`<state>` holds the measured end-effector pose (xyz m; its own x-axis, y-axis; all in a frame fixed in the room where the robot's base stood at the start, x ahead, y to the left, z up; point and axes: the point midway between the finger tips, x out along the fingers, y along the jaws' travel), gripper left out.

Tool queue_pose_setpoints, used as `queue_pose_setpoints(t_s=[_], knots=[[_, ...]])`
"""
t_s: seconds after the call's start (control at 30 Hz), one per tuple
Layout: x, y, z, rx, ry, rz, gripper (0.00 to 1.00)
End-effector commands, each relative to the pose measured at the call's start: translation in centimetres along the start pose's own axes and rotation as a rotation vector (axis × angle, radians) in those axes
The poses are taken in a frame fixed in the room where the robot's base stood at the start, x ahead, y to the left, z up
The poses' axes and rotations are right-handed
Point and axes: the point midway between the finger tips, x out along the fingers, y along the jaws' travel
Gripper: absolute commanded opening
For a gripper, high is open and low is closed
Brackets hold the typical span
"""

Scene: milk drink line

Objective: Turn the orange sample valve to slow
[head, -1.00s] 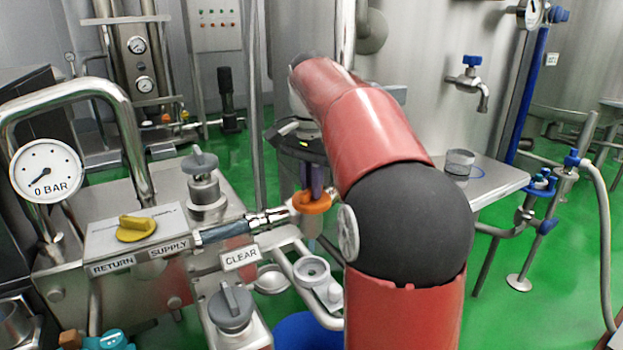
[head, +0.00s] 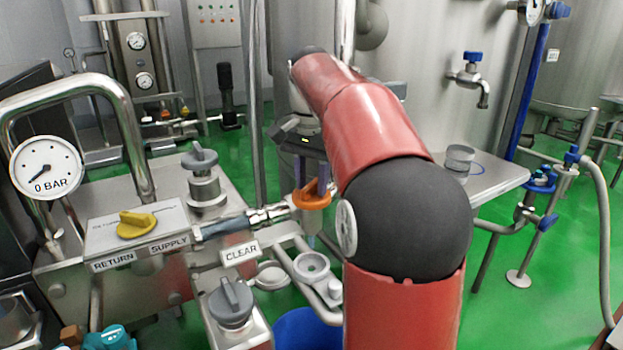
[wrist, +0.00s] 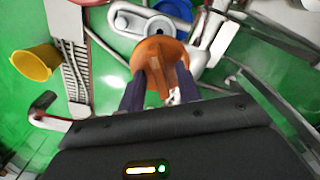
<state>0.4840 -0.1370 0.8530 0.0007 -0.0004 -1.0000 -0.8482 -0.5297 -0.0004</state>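In the wrist view the valve's orange handle (wrist: 158,88) stands between the two dark fingers of my gripper (wrist: 160,74), one on each side. The fingers look shut on the handle, though the exact contact is hard to see. No slow marking is readable near the valve.
The gauge (head: 46,167) reads near 0 BAR. A blue bucket (head: 303,330) stands below. A metal cup (head: 459,158) is on the side table.

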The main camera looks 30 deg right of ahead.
Motion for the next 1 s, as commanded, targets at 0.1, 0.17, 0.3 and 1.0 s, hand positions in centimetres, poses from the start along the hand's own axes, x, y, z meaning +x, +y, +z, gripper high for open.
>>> queue_pose_setpoints(t_s=[0.1, 0.17, 0.3, 1.0], knots=[[0.0, 0.0, 0.0, 0.000, 0.000, 0.000, 0.34], [-0.1, 0.0, 0.0, 0.000, 0.000, 0.000, 0.34], [-1.5, -0.1, -0.1, 0.000, 0.001, -0.001, 0.34], [-7.8, 0.0, 0.0, 0.000, 0.000, 0.000, 0.34]])
